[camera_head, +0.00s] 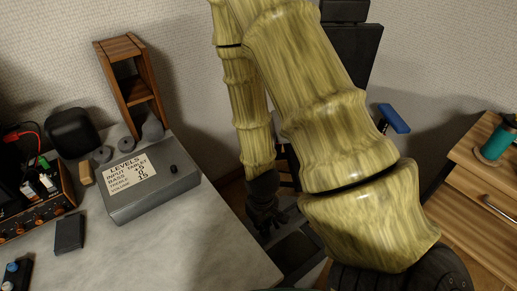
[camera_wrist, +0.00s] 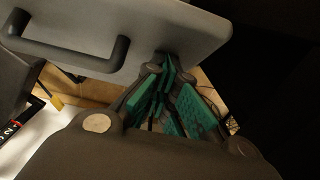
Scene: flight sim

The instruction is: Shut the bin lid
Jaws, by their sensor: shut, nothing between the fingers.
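A grey panel with a dark bar handle fills the top left of the wrist view; it looks like the bin lid (camera_wrist: 185,25). It appears tilted, but how far open it stands is unclear. My gripper (camera_wrist: 168,72), with teal finger pads, is shut and empty. Its fingertips are close to the panel's lower edge; I cannot tell whether they touch. In the head view my gripper (camera_head: 266,228) hangs low beyond the table's right edge, near dark flat surfaces. My arm hides much of that area, and the bin's body is not clearly seen.
A marble-topped table (camera_head: 215,245) at left carries a grey box with a levels label (camera_head: 150,187), a wooden rack (camera_head: 130,75) and electronics. A wooden drawer cabinet (camera_head: 485,165) with a teal cylinder (camera_head: 497,143) stands right. A dark chair (camera_head: 350,45) is behind my arm.

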